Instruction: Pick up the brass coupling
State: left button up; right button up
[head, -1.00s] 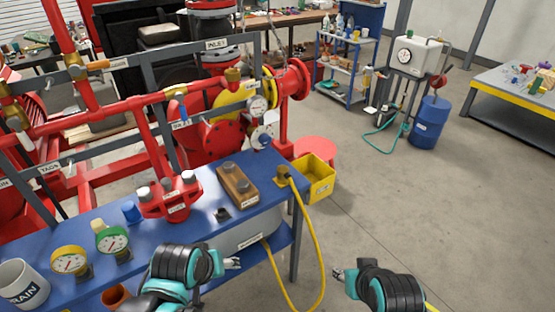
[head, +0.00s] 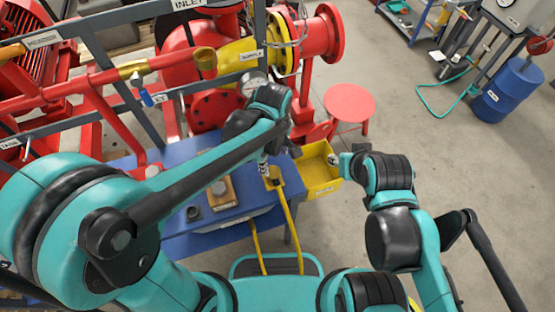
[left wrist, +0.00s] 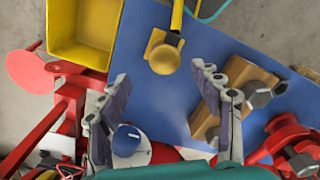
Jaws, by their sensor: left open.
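The brass coupling (head: 275,181), with a yellow hose running from it, sits near the right end of the blue bench (head: 180,242). In the left wrist view the coupling (left wrist: 165,54) shows as a round knob on a squarish brass base, apart from the fingers. My left gripper (head: 264,166) points down just above and beside it in the head view, its fingers partly hidden. The left wrist view shows its two fingers (left wrist: 162,82) spread and empty, with the coupling just beyond the tips. My right gripper (head: 336,160) is over the right side of the yellow bin; its jaw opening is unclear.
The yellow bin (head: 316,176) hangs at the bench's right end. A wooden block (head: 222,190) with dark fittings lies left of the coupling. Red pump pipework (head: 215,105) stands behind the bench; a red stool (head: 350,103) stands behind the bin. Open floor lies to the right.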

aim_at(272, 171)
pick_arm(q)
jog(key=shift+s+a+f+b, duration=0.1)
jog(key=shift+s+f+b, duration=0.1)
jog(key=shift+f, duration=0.35)
jog(key=shift+s+a+f+b, duration=0.1)
jog(key=shift+f+b, duration=0.1)
jog(key=shift+f, duration=0.6)
notch_tip(272, 171, down, 5)
jog(key=shift+w+a+r+b, duration=0.1)
jog(key=shift+a+r+b, duration=0.1)
jog(key=shift+b, duration=1)
jog(key=c, duration=1.4)
